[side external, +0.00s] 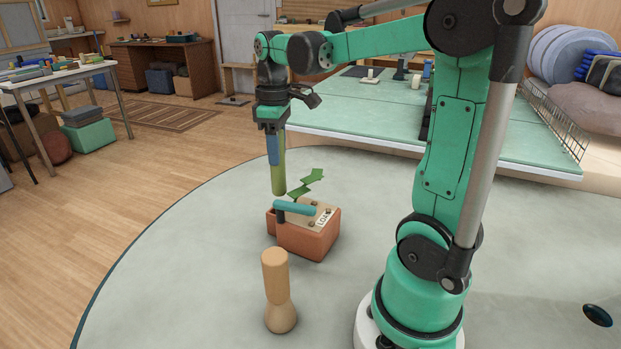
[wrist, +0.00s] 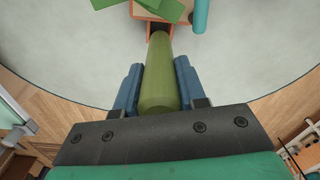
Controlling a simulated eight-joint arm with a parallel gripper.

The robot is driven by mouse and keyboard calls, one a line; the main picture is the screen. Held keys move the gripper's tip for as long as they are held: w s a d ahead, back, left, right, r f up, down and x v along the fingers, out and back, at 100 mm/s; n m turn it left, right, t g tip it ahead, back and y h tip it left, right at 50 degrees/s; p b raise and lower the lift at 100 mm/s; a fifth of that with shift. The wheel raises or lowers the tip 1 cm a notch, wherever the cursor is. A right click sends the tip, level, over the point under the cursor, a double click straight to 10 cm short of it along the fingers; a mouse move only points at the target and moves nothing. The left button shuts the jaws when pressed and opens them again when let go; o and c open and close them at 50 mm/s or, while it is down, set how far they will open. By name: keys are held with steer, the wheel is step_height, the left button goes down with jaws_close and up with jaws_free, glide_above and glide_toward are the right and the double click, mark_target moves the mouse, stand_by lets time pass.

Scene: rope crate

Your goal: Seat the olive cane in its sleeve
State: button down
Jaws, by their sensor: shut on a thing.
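My gripper (side external: 274,148) points down and is shut on the olive cane (side external: 279,180), which hangs upright below its blue fingers. In the wrist view the cane (wrist: 163,75) lies between the two blue fingers, its far end at a dark square opening. This opening belongs to an orange-walled sleeve (wrist: 149,29) on the crate's edge. In the side view the cane's lower end shows just above the back left of the terracotta crate (side external: 312,242).
A teal cylinder (side external: 295,207) lies across the crate's top. A green zigzag piece (side external: 307,184) stands at the crate's back. A wooden peg-like post (side external: 278,290) stands in front. The round grey table (side external: 190,260) is clear to the left.

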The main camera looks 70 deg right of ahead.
mark_target(279, 191)
steer(key=shift+f, duration=0.15)
steer(key=shift+f, duration=1.55)
steer(key=shift+f, duration=3.05)
stand_by(1.8)
steer(key=shift+c, duration=2.1)
jaws_free()
steer(key=shift+r, duration=0.15)
steer(key=shift+r, duration=2.7)
